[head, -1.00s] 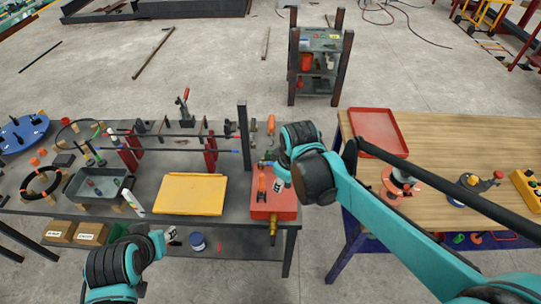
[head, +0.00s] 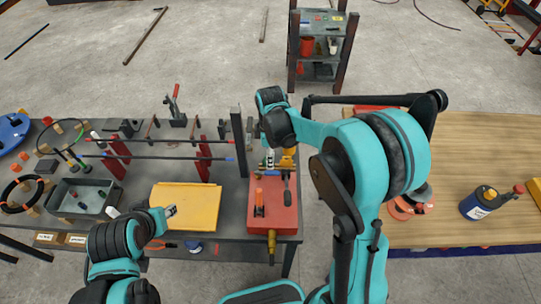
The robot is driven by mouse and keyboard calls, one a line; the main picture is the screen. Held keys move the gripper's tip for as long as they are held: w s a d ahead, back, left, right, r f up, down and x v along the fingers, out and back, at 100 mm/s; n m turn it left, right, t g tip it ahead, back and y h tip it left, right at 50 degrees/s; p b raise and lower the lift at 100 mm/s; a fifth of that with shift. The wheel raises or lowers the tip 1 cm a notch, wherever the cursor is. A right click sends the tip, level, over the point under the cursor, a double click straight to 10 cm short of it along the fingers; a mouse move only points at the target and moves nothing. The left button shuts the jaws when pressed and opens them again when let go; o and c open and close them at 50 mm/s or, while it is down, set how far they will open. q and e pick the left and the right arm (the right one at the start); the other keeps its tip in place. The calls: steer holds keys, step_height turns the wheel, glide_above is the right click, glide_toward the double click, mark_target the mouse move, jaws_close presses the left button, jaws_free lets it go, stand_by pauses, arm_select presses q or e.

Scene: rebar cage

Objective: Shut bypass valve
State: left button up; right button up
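A red box-shaped unit (head: 275,212) sits at the right end of the dark workbench. It carries an upright orange lever (head: 259,204) and a dark lever (head: 286,182) further right, with a brass fitting (head: 271,243) at its front. I cannot tell which part is the bypass valve. My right gripper (head: 270,160) points down at the back edge of the red unit, partly hidden by its own arm. Contact and finger opening are unclear. My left gripper (head: 170,212) is over the front-left part of the yellow tray, away from the red unit; its fingers are too small to read.
The yellow tray (head: 190,196) lies left of the red unit. Behind it, rods (head: 160,142) rest on red stands. A dark post (head: 237,140) rises near the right gripper. A wooden table (head: 480,155) stands right, with a blue canister (head: 484,203).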

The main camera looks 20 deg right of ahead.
mark_target(270, 173)
steer(key=shift+w+f, duration=0.15)
steer(key=shift+f, duration=0.05)
step_height(270, 173, down, 7)
steer(key=shift+f+b, duration=0.15)
steer(key=shift+b, duration=0.9)
jaws_close()
